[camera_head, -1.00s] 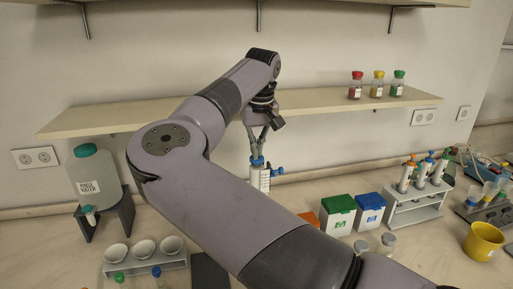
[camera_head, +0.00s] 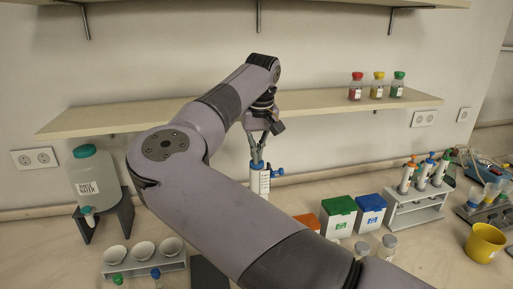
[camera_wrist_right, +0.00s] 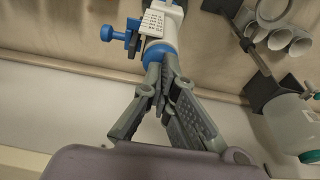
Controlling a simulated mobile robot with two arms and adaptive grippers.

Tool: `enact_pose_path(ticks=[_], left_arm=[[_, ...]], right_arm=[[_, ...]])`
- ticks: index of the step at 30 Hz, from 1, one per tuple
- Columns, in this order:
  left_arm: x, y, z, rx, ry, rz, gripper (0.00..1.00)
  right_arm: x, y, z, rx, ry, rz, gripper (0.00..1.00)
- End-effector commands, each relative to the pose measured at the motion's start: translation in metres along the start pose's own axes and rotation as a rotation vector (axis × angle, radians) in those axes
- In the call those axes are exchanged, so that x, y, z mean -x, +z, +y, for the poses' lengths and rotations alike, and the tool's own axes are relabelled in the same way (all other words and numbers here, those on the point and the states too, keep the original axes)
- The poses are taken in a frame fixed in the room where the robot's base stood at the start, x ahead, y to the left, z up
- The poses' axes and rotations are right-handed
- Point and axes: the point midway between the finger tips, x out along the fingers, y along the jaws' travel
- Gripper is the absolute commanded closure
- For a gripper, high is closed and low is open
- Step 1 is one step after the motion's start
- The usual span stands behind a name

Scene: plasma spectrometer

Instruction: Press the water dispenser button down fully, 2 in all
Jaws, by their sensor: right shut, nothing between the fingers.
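The white dispenser (camera_head: 260,183) with a blue collar and a blue side knob stands upright behind my arm, and its lower part is hidden. It also shows at the top of the right wrist view (camera_wrist_right: 162,30). My right gripper (camera_head: 257,160) is directly above it, pointing down, with its fingers together and empty. In the right wrist view the fingertips (camera_wrist_right: 160,62) meet the blue top, and they appear to touch it. The button itself is covered by the fingertips, so its depth is unclear. My left gripper is not in view.
A rinse water jug (camera_head: 97,177) on a stand is at the left, near cups in a rack (camera_head: 145,264). Green (camera_head: 338,215) and blue (camera_head: 370,208) boxes, a pipette rack (camera_head: 415,210) and a yellow bucket (camera_head: 484,243) are right. A wall shelf (camera_head: 180,117) runs behind my arm.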

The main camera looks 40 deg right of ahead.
Motion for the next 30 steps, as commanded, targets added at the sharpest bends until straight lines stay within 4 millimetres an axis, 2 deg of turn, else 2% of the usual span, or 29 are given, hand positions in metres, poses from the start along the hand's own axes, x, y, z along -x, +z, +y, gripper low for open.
enact_pose_path(ticks=[30], left_arm=[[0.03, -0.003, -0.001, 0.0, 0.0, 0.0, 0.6]], right_arm=[[0.041, -0.008, 0.0, -0.001, 0.0, 0.0, 1.0]])
